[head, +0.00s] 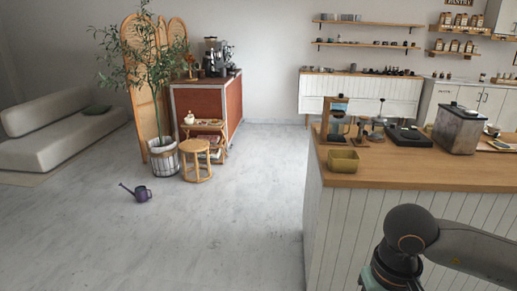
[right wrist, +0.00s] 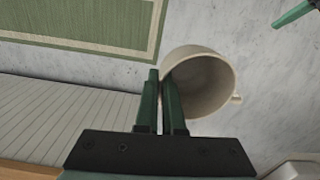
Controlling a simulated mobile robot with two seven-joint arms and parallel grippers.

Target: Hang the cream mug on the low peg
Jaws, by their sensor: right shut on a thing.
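The cream mug (right wrist: 212,85) shows in the right wrist view, with its open mouth towards the camera and its handle (right wrist: 237,99) on the right. My right gripper (right wrist: 162,78) is shut on the mug's wall at its left side, one finger inside the mouth. In the head view only my right arm shows, at the lower right; its gripper and the mug are out of that picture. A green tip (right wrist: 296,13) at the top right of the wrist view looks like a finger of my left gripper; its opening cannot be told. I cannot make out the low peg.
A wooden counter (head: 420,176) with white slatted sides stands on the right, bearing a yellowish box (head: 343,161), a coffee dripper stand (head: 335,121) and a clear bin (head: 459,129). A watering can (head: 138,193) lies on the open floor at left. A green mat (right wrist: 80,22) shows in the wrist view.

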